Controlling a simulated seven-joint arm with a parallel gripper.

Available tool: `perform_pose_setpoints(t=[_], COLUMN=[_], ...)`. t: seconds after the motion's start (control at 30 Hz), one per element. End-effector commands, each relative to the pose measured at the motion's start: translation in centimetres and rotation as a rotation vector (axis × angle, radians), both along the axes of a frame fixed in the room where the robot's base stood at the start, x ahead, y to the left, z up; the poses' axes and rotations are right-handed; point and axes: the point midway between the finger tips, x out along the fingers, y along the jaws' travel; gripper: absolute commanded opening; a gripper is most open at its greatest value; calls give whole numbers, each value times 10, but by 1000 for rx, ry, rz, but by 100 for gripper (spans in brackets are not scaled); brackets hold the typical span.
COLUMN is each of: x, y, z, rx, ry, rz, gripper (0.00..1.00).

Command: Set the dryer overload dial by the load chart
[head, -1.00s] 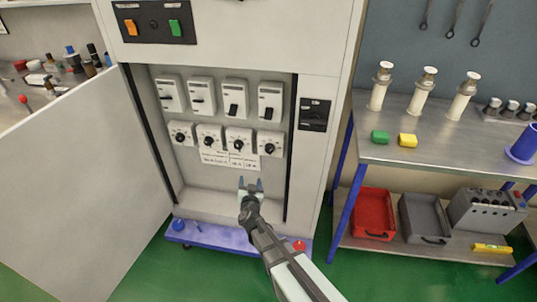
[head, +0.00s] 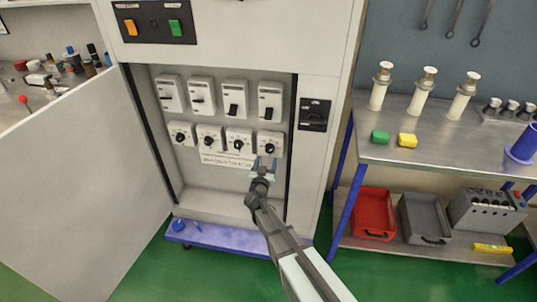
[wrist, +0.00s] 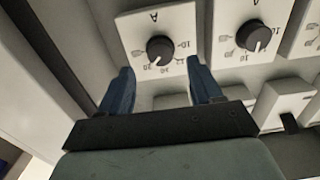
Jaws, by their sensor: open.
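A row of four white overload units with black dials runs across the cabinet, below the breakers. My gripper (head: 263,163) is open just in front of and slightly below the rightmost dial (head: 269,148). In the wrist view the open gripper (wrist: 162,82) has a blue finger either side of that dial's lower area, and the black knob (wrist: 160,48) lies beyond the fingertips, apart from them. Its white mark points toward the scale's lower edge; the exact setting is unclear. The neighbouring dial (wrist: 253,35) is to the right. A white label strip (head: 222,160) under the dials has unreadable writing.
White breakers (head: 235,99) with black levers sit above the dials. The open cabinet door (head: 85,190) fills the left, and the cabinet's right frame (head: 306,170) stands close to my gripper. A workbench (head: 440,135) with insulators stands at the right.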

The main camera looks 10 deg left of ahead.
Motion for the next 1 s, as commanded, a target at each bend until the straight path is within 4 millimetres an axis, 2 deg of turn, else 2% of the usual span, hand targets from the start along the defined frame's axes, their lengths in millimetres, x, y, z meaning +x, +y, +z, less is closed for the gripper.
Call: perform_pose_setpoints(t=[0.03,0.1,0.4,0.83,1.0], x=[12,24,54,59,59], y=[1,1,1,0,0], z=[-1,-1,-1,0,0], rx=[1,0,0,0,0], ry=[-1,-1,0,0,0], rz=[-1,-1,1,1,1], gripper=[64,64,64,64,48])
